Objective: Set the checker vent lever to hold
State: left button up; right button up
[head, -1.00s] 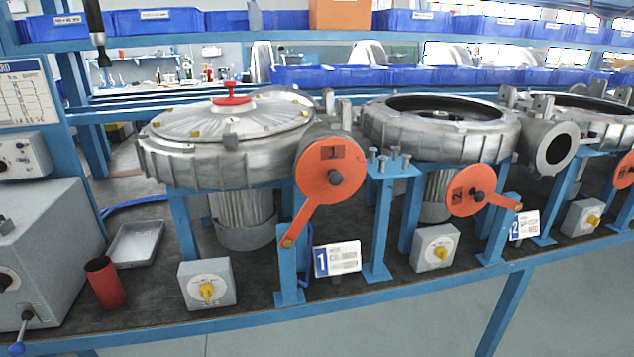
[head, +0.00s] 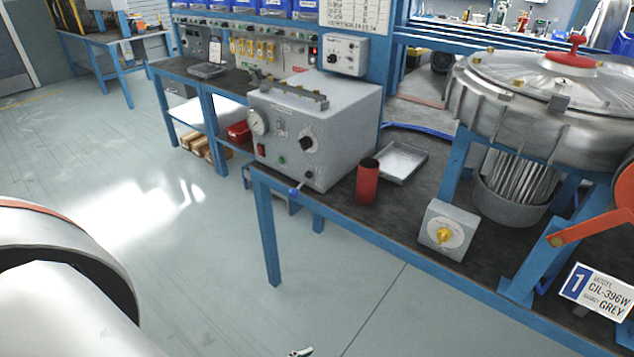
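The checker looks to be the grey box (head: 345,110) at the left end of the bench. Its front has a round gauge (head: 257,123), a black knob (head: 306,144), a red switch and green buttons. A small lever with a blue ball end (head: 295,191) sits low on the front, near the bench edge. The lever sticks out to the left and slightly down from its pivot; its position marking is too small to read. A large white part of my arm fills the lower left corner.
A red cup (head: 367,182) and a grey metal tray (head: 402,161) stand right of the box. A switch box with a yellow knob (head: 446,229) and blower 1 (head: 550,100) are farther right. The floor (head: 200,270) left of the bench is open.

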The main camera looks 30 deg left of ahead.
aim_at(295, 193)
jog(key=u, duration=1.2)
